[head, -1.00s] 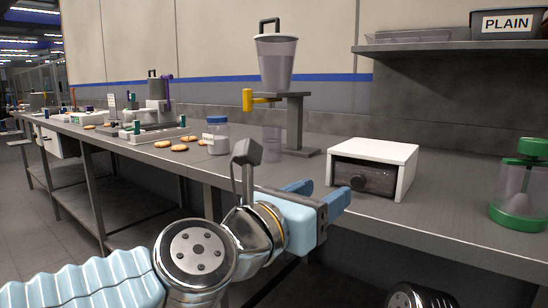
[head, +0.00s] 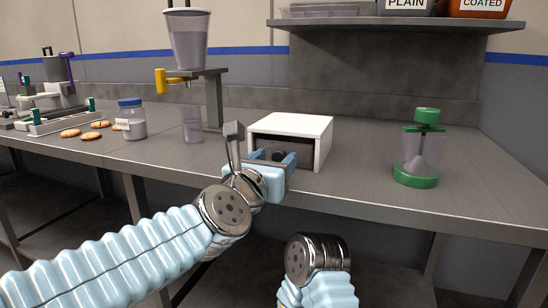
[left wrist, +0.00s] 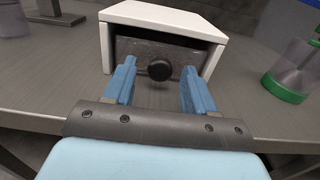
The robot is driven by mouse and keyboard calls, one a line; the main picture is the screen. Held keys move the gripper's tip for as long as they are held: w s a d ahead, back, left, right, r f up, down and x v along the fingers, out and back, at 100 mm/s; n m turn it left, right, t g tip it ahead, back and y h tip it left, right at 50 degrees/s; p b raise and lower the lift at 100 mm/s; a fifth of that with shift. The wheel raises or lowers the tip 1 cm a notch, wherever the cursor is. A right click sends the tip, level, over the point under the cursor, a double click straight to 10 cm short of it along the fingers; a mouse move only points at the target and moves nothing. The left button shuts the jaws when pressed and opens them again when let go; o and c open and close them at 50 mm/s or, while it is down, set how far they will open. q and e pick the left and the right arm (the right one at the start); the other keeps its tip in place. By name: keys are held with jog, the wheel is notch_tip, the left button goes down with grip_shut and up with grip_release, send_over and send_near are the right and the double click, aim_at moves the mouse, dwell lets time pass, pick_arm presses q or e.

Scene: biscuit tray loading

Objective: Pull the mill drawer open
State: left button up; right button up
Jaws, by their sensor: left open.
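The mill (head: 305,124) is a white box on the bench with a dark drawer front (left wrist: 140,48) set in its open face. A round black knob (left wrist: 160,70) sticks out of the drawer front; it also shows in the head view (head: 279,155). The drawer looks shut, inside the box. My left gripper (head: 272,157) is open in front of the drawer. In the left wrist view its two blue fingers (left wrist: 157,75) stand on either side of the knob, with gaps between. My right gripper is not in view; only part of that arm shows.
A green-capped clear container (head: 420,150) stands to the right of the box. A clear cup (head: 192,124), a dispenser stand (head: 214,100) and a blue-lidded jar (head: 131,120) stand to the left. A shelf (head: 400,22) hangs above. Bench between box and green container is clear.

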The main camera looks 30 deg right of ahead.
pick_arm(q)
jog(key=shift+w+d, duration=0.2)
grip_shut()
jog(key=shift+s+a, duration=0.25)
jog(key=b+v, duration=0.2)
jog(key=v, duration=0.8)
jog(key=shift+d, duration=0.1)
grip_release()
